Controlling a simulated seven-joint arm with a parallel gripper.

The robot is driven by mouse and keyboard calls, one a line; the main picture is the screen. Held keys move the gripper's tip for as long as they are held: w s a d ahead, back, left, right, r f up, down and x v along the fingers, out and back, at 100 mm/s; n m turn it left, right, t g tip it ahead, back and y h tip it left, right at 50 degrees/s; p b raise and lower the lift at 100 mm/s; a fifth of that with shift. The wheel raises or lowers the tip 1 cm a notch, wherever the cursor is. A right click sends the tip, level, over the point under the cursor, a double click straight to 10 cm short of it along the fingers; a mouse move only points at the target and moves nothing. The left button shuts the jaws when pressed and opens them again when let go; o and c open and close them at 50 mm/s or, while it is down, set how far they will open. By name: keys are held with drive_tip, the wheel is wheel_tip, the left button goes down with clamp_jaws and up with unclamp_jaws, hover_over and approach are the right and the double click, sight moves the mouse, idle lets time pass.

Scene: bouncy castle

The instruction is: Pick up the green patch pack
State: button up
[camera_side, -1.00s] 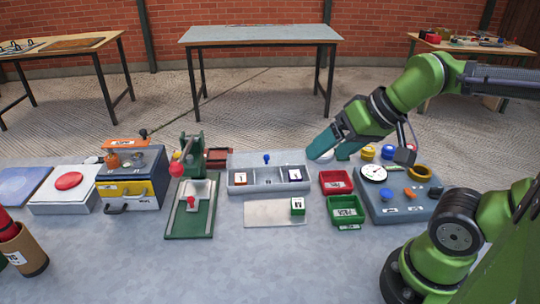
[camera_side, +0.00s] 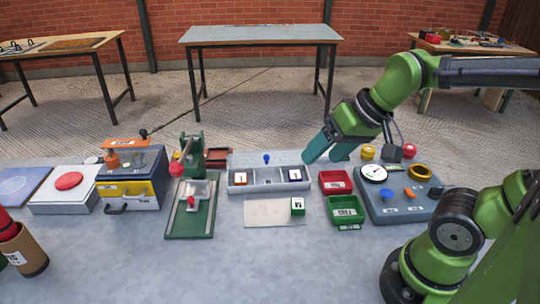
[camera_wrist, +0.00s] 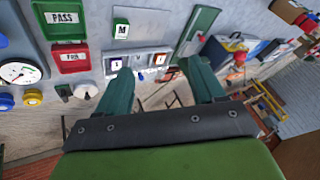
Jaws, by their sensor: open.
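The green patch pack looks like a small green block (camera_side: 298,206) with a white label on top. It sits on the right end of a flat pale plate (camera_side: 265,213). In the wrist view the block (camera_wrist: 121,28) shows at the top, its label reading M. My gripper (camera_side: 327,153) is open and empty, its two teal fingers apart. It hangs above and behind the block, near the right end of the grey divided tray (camera_side: 268,187). In the wrist view my gripper (camera_wrist: 157,72) has its fingertips near that tray, apart from the block.
A red bin (camera_side: 336,188) and a green bin (camera_side: 345,217) stand right of the block. A grey panel (camera_side: 395,209) with a gauge and knobs is farther right. A green-based press (camera_side: 190,222) stands left. The table's front middle is clear.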

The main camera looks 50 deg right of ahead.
sight(298, 203)
drive_tip(key=w+d+f+m+g+h, duration=0.2)
drive_tip(key=w+d+f+m+g, duration=0.35)
drive_tip(key=w, duration=0.35)
drive_tip(key=shift+g, duration=0.25)
drive_tip(key=f, duration=1.6)
drive_tip(key=shift+a, duration=0.35)
drive_tip(key=c, duration=1.1)
wheel_tip(298, 203, up, 14)
